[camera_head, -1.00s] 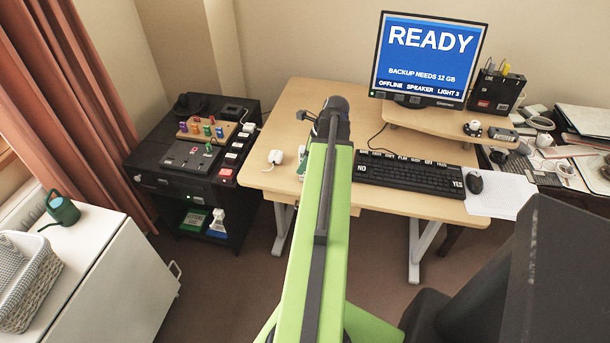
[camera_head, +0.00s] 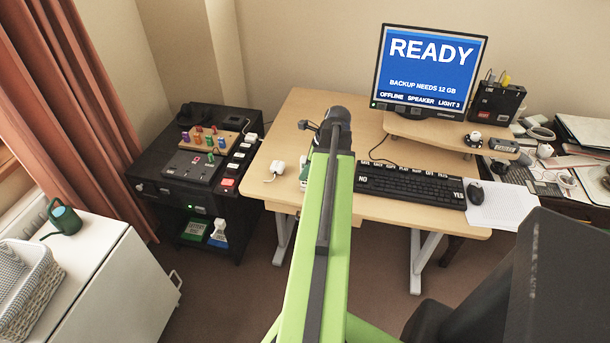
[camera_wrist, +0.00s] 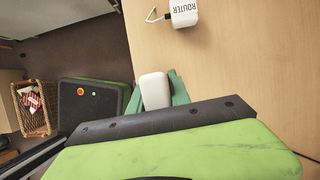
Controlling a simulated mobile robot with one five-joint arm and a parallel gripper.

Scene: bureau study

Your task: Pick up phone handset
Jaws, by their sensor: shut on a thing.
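My gripper (camera_wrist: 155,82) has green fingers on both sides of a white, rounded block (camera_wrist: 154,91) and is shut on it. The wrist view shows one smooth face of the block; I cannot tell whether it is the phone handset. The block is over or beside the desk edge, and its height is unclear. In the head view my arm largely hides the gripper, with a little white and green showing left of the arm. No handset is clearly recognisable elsewhere.
A white box marked ROUTER (camera_wrist: 183,12) with a cord lies on the wooden desk (camera_head: 300,115). The keyboard (camera_head: 410,181), mouse (camera_head: 474,192) and monitor (camera_head: 428,68) are to the right. A black cabinet (camera_head: 155,190) with controls stands left. A wicker basket (camera_wrist: 33,108) is below.

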